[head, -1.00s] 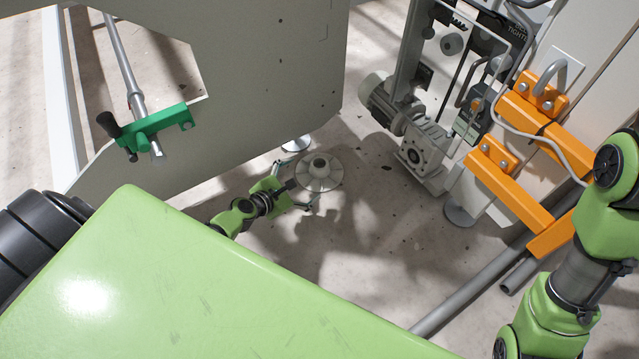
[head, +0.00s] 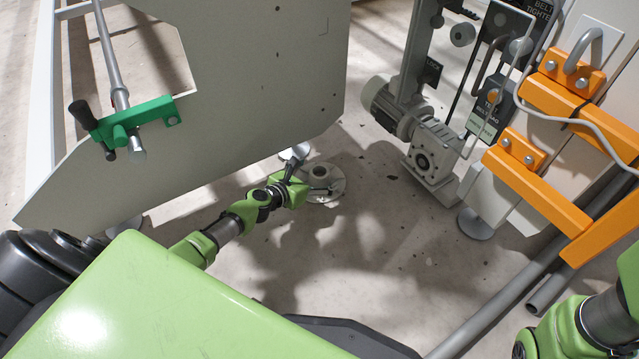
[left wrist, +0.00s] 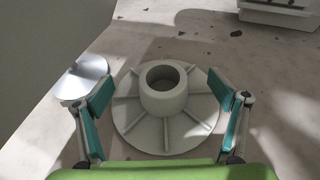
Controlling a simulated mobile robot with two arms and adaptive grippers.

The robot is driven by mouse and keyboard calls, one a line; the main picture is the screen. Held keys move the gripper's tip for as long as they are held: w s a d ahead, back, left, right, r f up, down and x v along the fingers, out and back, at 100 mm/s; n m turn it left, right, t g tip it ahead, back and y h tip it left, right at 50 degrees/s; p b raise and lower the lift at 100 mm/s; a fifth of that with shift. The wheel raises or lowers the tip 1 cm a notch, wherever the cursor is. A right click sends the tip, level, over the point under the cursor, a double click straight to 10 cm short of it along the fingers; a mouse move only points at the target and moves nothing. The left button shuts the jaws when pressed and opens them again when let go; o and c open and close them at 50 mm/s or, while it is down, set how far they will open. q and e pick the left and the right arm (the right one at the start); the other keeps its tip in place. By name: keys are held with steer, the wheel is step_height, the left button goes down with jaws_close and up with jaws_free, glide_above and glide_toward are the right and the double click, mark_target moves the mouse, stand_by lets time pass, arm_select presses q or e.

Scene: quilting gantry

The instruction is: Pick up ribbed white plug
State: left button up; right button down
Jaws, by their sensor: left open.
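The ribbed white plug (head: 327,185) stands on the concrete floor. It has a round flange with radial ribs and a raised hollow hub in the middle. In the left wrist view the plug (left wrist: 165,108) lies between the spread fingers of my left gripper (left wrist: 167,98), with its hub upright. My left gripper (head: 312,174) is open and empty, low over the near left side of the plug, and hides part of it in the head view. I cannot tell whether the fingers touch the flange. My right gripper is not in view; only part of my right arm shows.
A large grey panel (head: 250,80) rises just left of the plug, with a metal levelling foot (left wrist: 82,77) beside it. A motor and gearbox (head: 425,155) and orange brackets (head: 535,185) stand to the right. Grey pipes (head: 500,290) run along the floor.

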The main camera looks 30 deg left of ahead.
mark_target(327, 169)
arm_select(q)
steer(key=b+x, duration=0.3)
steer(key=x, duration=0.1)
steer(key=shift+w+d+f, duration=0.1)
steer(key=shift+w+d, duration=0.1)
steer(key=shift+w, duration=0.05)
steer(key=shift+w+d+b, duration=0.1)
steer(key=shift+w+b, duration=0.25)
